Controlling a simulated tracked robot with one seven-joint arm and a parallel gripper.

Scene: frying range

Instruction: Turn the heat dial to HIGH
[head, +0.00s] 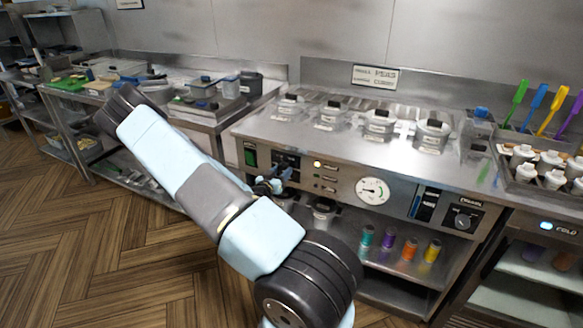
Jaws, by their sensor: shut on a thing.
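My gripper (270,184) is small and partly hidden behind my own arm, at the left part of the range's front panel. It is shut at the lower part of a dark dial plate (287,160), on what appears to be the heat dial. The dial's pointer and markings are covered or too small to read. A second black knob (463,221) on a dark labelled plate sits at the right of the panel, away from my gripper.
A round white gauge (372,190), indicator lights (318,164) and a green switch (250,155) share the panel. Lidded containers (378,123) stand on the counter above. Coloured shakers (410,249) stand on the shelf below. My arm crosses the open wood floor (90,240).

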